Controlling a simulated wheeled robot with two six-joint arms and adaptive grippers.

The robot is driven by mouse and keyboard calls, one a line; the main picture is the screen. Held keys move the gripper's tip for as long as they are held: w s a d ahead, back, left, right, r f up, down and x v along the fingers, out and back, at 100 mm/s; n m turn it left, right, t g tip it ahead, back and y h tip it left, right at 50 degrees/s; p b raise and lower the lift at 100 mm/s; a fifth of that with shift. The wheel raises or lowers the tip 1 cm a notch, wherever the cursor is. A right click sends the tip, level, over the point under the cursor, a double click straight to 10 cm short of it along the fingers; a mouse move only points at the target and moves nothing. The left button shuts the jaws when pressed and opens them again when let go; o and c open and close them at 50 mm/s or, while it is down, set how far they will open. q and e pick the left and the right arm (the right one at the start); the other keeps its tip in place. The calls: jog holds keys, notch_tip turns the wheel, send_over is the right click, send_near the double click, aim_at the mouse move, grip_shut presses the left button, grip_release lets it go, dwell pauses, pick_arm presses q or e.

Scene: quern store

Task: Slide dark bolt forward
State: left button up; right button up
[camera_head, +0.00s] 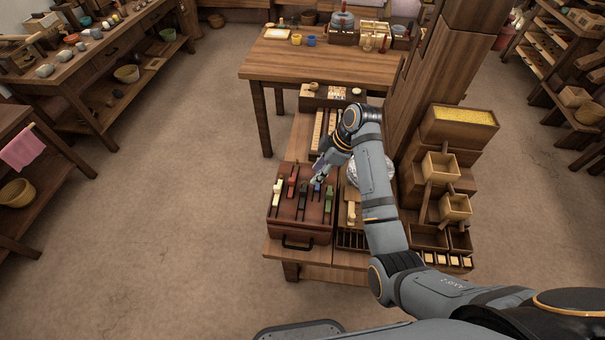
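A reddish-brown wooden box (300,229) with a dark handle on its front stands on the low bench. Several coloured bolts sit in a row of slots on its top: cream, red, dark, blue and green from left to right. The dark bolt (303,188) is the middle one, between the red bolt (291,184) and the blue bolt (317,187). My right gripper (318,176) is over the far part of the box, close to the blue bolt and right of the dark bolt. Its fingers are too small to read, and I cannot tell whether they touch anything. My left gripper is out of view.
The cream bolt (277,190) and green bolt (329,199) are at the row's ends. A silvery round object (376,172) is partly behind my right arm. Stacked wooden boxes and a tall wooden post (437,75) stand to the right. Open floor (185,215) lies to the left.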

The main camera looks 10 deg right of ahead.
aim_at(304, 190)
jog(key=x, duration=0.6)
jog(key=shift+s+a+f, duration=0.25)
jog(key=shift+s+f, duration=0.05)
jog(key=shift+f, duration=0.05)
jog(key=x, duration=0.3)
jog(key=shift+f, duration=0.1)
jog(key=shift+c, duration=0.4)
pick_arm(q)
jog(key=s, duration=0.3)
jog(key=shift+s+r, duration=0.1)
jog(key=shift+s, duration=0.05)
pick_arm(e)
grip_shut()
